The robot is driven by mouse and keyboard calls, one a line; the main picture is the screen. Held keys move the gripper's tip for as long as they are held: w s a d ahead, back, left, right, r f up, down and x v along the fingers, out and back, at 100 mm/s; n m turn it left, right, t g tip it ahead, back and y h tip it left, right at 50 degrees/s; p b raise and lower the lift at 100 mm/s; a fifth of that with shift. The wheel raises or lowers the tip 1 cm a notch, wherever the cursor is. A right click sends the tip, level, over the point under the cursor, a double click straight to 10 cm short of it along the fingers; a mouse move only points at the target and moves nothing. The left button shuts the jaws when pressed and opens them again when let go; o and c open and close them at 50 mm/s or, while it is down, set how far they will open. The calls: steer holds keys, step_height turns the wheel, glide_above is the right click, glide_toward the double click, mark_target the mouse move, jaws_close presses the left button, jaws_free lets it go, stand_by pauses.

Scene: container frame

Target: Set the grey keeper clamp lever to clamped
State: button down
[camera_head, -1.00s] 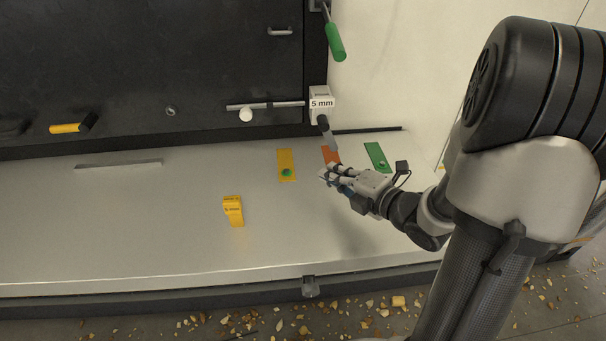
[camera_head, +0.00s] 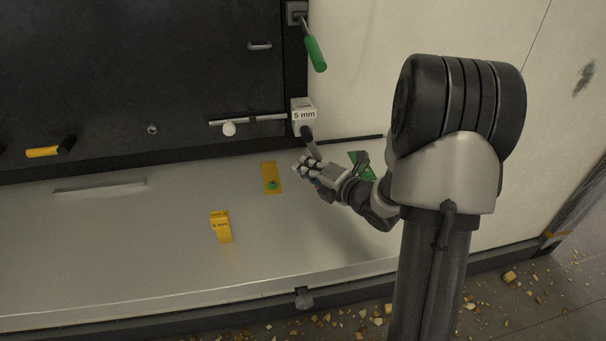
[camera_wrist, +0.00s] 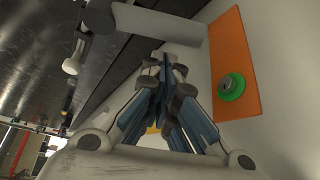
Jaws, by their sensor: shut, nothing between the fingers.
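The keeper clamp appears to be the pale block (camera_head: 303,110) labelled "5 mm" at the dark panel's right lower corner. Its grey lever (camera_head: 315,149) hangs down from a dark pivot, leaning slightly right. My gripper (camera_head: 298,168) is just below and left of the lever's lower end, fingers shut and empty. In the wrist view, a grey cylinder (camera_wrist: 165,27), likely the lever, crosses just beyond my closed fingertips (camera_wrist: 166,62). I cannot tell whether they touch. The lever's lower end is partly hidden by my gripper in the head view.
A yellow plate (camera_head: 271,178) and a green plate (camera_head: 361,160) flank my gripper. A yellow block (camera_head: 221,226) stands on the sill. A green-handled lever (camera_head: 315,53) hangs above. A rod with a white knob (camera_head: 229,129) is left.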

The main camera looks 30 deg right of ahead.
steer(key=shift+d+r, duration=0.25)
steer(key=shift+d, duration=0.3)
steer(key=shift+s, duration=0.1)
